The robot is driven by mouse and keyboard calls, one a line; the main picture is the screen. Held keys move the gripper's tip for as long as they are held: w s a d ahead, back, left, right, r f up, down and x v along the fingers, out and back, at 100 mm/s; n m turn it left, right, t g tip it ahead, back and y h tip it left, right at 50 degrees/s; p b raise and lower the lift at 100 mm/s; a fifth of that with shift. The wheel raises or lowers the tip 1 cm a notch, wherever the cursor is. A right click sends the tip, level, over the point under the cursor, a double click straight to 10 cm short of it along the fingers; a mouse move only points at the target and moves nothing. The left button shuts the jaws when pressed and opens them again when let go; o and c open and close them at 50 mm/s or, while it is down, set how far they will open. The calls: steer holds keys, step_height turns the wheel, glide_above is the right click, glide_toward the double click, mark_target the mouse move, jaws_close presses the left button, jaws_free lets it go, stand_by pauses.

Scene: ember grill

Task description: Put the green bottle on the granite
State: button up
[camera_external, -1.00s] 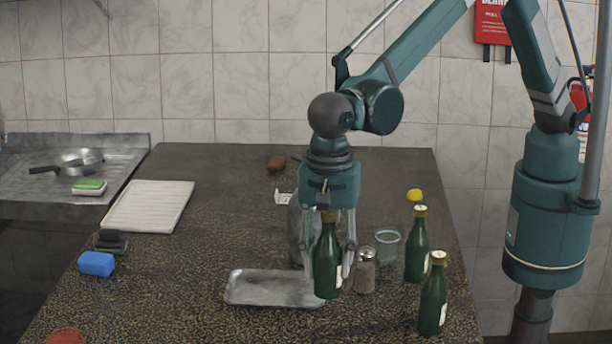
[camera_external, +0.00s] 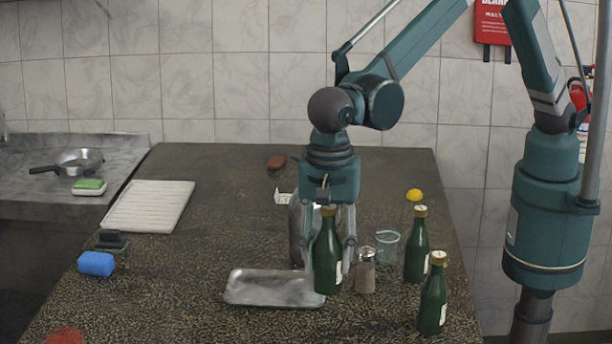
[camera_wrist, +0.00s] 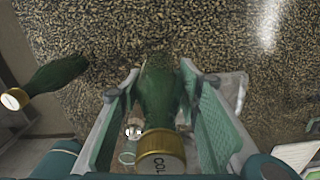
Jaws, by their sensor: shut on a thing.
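My gripper (camera_external: 334,264) is shut on a green bottle (camera_external: 327,255) with a gold cap, held upright between the fingers. In the wrist view the bottle (camera_wrist: 160,95) lies between both fingers, its lettered cap nearest the camera. The granite (camera_external: 190,290) is the dark speckled worktop below. In the external view the bottle's base overlaps the right end of a metal tray; whether it touches anything there is hard to tell. Two other green bottles stand to the right, one farther back (camera_external: 417,250) and one nearer (camera_external: 433,295).
The metal tray (camera_external: 270,290) lies left of the held bottle. A shaker (camera_external: 365,272) and a clear cup (camera_external: 387,245) stand close on its right. The granite's left front is mostly clear, with a blue sponge (camera_external: 96,263).

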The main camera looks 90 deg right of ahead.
steer(key=shift+w, duration=0.1)
steer(key=w+d, duration=1.2)
steer(key=d, duration=0.3)
steer(key=w+d, duration=1.3)
steer(key=d, duration=0.3)
steer(key=w+d, duration=0.3)
steer(key=d, duration=0.9)
steer(key=w+d, duration=0.3)
steer(key=d, duration=0.9)
steer(key=w+d, duration=0.3)
steer(key=d, duration=0.9)
steer(key=shift+w+d+r, duration=0.15)
steer(key=shift+w+d, duration=0.1)
steer(key=shift+w, duration=0.15)
step_height(320, 180, down, 6)
steer(key=shift+f, duration=0.25)
